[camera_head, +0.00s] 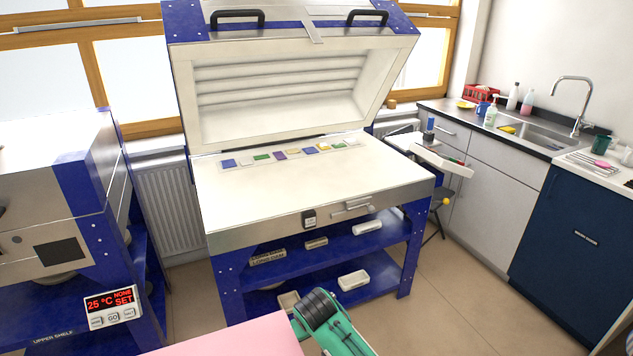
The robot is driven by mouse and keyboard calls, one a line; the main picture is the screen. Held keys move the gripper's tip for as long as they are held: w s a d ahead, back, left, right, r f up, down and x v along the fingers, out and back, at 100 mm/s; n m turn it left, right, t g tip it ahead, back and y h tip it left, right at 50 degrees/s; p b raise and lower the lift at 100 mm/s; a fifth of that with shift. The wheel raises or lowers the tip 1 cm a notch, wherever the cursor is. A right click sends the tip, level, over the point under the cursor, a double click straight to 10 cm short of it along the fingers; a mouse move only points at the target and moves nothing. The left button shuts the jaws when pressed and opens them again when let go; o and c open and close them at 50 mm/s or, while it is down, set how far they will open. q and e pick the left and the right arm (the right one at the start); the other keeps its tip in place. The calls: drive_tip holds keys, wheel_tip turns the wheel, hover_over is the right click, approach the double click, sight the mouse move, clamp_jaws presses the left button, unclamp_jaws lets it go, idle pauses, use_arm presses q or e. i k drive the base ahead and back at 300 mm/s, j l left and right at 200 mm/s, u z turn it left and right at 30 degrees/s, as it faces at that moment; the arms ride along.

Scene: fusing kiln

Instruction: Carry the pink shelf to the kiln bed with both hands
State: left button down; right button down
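The pink shelf (238,338) shows at the bottom edge of the view as a flat pink slab. Only its far part is in the picture; the near part is cut off. Part of my green and black arm shows just right of the shelf, but no gripper fingers can be made out. My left gripper is out of view. The kiln stands ahead with its lid (290,90) raised. Its pale kiln bed (320,185) is flat, with a row of small coloured pieces (280,155) along the back. The shelf is apart from the bed, on the near side.
Blue under-shelves (330,262) below the bed hold several pale blocks. A second blue-framed kiln (60,190) stands at left with a red display (109,302). A sink counter (480,125) is at right. Bare floor (450,300) lies right of the kiln.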

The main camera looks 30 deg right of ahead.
sight(315, 175)
drive_tip(key=i+l, duration=0.15)
drive_tip(key=l, duration=0.25)
drive_tip(key=i+l, duration=0.1)
drive_tip(key=l, duration=0.3)
drive_tip(key=i+l, duration=0.15)
drive_tip(key=l, duration=0.25)
